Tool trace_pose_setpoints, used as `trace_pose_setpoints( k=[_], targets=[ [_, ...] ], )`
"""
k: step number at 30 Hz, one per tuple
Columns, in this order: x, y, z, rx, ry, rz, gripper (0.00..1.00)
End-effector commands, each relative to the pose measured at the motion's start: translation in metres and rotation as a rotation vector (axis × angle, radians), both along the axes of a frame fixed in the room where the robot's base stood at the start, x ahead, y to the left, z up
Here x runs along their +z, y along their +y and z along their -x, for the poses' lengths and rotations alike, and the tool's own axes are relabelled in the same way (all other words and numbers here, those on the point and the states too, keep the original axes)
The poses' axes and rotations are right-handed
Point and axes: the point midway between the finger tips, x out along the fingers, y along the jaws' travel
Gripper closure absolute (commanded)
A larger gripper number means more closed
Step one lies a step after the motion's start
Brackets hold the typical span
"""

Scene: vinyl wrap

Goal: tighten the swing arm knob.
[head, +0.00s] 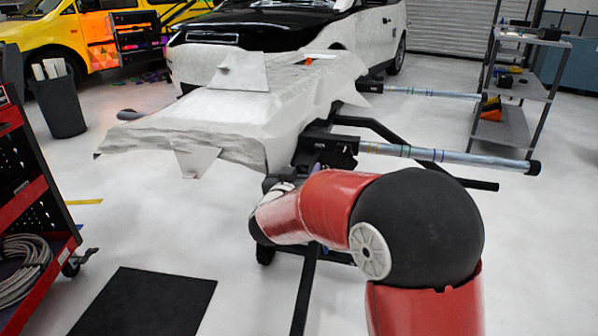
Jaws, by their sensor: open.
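A stand (345,148) with black brackets and grey bars stands in front of me, behind my red and black arm. I cannot make out the swing arm knob clearly among the dark parts near the brackets. My arm reaches left toward the stand's near end and covers part of its lower frame. The end of my arm is hidden behind its own links, so my gripper does not show. A wrinkled pale wrap sheet (200,118) is draped over the panel left of the brackets.
Two grey bars with black ends, an upper one (430,92) and a nearer one (450,157), stick out to the right. A red tool cart (40,190) and a dark bin (60,105) stand left. A shelf rack (508,125) stands right. The front-left floor is clear around a black mat (145,302).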

Motion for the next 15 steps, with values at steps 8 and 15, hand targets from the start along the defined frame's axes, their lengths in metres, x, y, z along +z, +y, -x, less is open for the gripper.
trace_pose_setpoints(
  k=[8, 15],
  targets=[
    [0.0001, 0.0001, 0.0004, 0.0, 0.0, 0.0, 0.65],
    [-0.0024, 0.0001, 0.0005, -0.001, -0.016, -0.048, 0.79]
  ],
)
